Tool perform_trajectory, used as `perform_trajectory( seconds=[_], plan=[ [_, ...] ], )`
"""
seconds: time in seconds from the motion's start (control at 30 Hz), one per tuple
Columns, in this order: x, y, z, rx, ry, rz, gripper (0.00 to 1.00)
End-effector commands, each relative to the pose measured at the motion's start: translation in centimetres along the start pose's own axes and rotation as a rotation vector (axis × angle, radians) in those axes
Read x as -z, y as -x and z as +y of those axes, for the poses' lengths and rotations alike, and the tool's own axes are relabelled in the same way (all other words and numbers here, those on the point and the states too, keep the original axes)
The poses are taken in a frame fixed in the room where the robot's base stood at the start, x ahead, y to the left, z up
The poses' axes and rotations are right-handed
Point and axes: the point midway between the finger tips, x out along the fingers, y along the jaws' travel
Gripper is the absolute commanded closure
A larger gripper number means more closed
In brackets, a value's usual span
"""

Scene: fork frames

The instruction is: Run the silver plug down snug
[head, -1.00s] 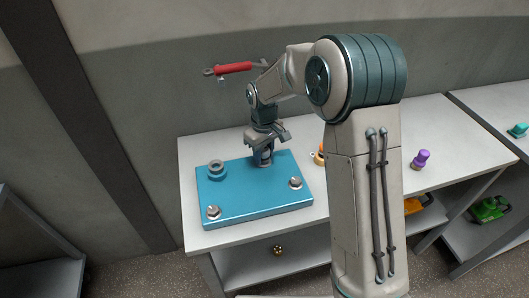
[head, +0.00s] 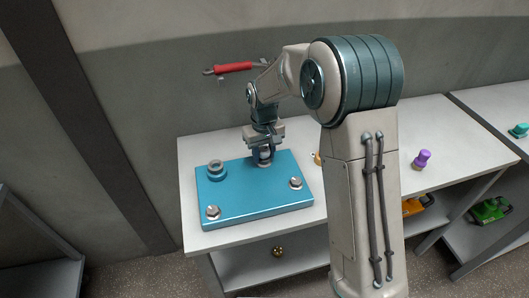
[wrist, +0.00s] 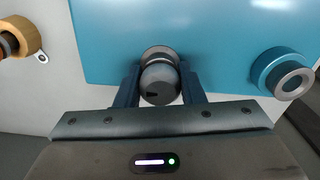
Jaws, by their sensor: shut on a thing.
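The silver plug (wrist: 160,82) is a round grey knob with a dark mark on its top. It sits at a metal collar (wrist: 157,54) near the edge of the blue plate (wrist: 200,40). My gripper (wrist: 160,88) is shut on the plug, with one dark finger on each side of it. In the head view the plug (head: 264,156) shows small below my gripper (head: 264,150), at the far edge of the blue plate (head: 240,200). How deep the plug sits cannot be told.
On the plate are a blue-based ring fitting (head: 216,169) and two hex-headed bolts (head: 213,212) (head: 295,183). An orange ringed part (head: 318,158) stands right of the plate, partly behind my arm. A purple knob (head: 422,158) is farther right. A red-handled tool (head: 232,68) is on the wall.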

Motion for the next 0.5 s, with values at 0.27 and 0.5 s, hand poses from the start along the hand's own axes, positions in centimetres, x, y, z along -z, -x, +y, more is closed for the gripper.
perform_trajectory(
  seconds=[0.27, 0.5],
  plan=[
    [0.01, -0.02, 0.01, -0.001, -0.147, 0.000, 0.78],
    [0.01, -0.02, 0.00, -0.001, -0.154, 0.000, 0.78]
  ],
)
